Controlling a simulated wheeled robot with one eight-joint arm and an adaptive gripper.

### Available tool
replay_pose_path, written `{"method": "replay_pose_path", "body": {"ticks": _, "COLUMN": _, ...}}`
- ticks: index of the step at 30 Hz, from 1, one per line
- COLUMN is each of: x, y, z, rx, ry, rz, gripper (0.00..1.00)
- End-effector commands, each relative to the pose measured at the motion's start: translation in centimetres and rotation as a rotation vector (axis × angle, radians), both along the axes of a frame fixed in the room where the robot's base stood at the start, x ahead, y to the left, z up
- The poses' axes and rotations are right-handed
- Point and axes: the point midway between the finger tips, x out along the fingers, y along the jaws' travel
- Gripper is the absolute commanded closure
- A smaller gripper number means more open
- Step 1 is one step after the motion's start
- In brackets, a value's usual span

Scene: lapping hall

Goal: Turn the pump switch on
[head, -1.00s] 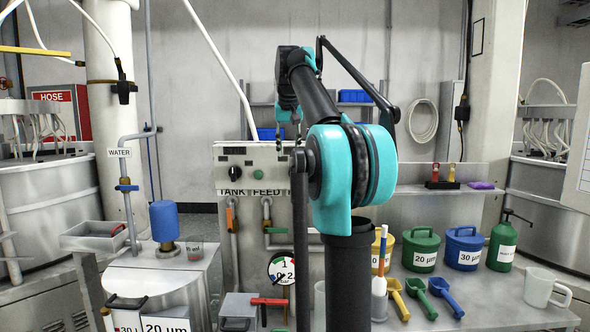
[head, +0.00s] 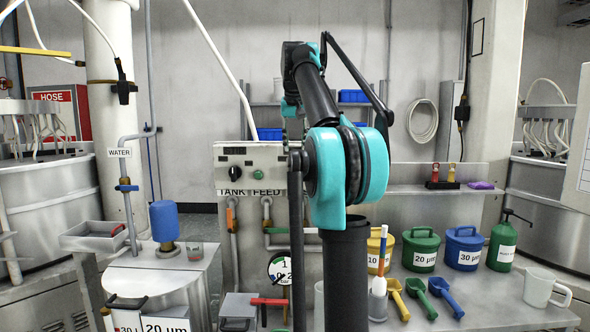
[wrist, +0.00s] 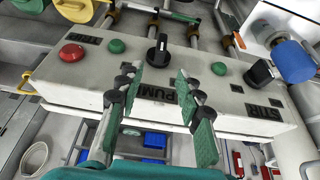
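The control box shows upside down in the wrist view, its pale front (wrist: 75,92) carrying a PUMP label (wrist: 158,92) partly behind my fingers. The pump switch (wrist: 158,50) is a black rotary knob with a white mark, beside that label; it looks roughly upright in this view. My gripper (wrist: 165,115) is open and empty, its two green-padded fingers apart in front of the box, not visibly touching the knob. In the head view the left part of the box (head: 222,176) shows, while my arm hides the pump switch and the gripper's fingers.
On the same box are a stir knob (wrist: 262,72), green buttons (wrist: 117,46) and a red button (wrist: 72,52). Pipes with valve handles (head: 266,212) run below it. Lidded tubs (head: 422,248) and scoops (head: 446,297) stand on the bench at right.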

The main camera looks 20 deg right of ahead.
Motion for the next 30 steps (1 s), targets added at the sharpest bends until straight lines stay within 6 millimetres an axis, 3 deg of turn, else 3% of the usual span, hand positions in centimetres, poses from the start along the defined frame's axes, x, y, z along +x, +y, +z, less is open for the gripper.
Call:
{"method": "replay_pose_path", "body": {"ticks": 9, "x": 2.2, "y": -0.8, "z": -5.8, "rx": 0.0, "ry": 0.0, "rz": -0.001, "gripper": 0.64}}
{"method": "replay_pose_path", "body": {"ticks": 15, "x": 3.2, "y": -1.1, "z": -8.3, "rx": 0.0, "ry": 0.0, "rz": -0.001, "gripper": 0.64}}
{"method": "replay_pose_path", "body": {"ticks": 29, "x": 3.7, "y": -1.2, "z": -9.4, "rx": 0.0, "ry": 0.0, "rz": 0.0, "gripper": 0.64}}
{"method": "replay_pose_path", "body": {"ticks": 30, "x": 3.7, "y": -1.2, "z": -9.4, "rx": 0.0, "ry": 0.0, "rz": 0.0, "gripper": 0.68}}
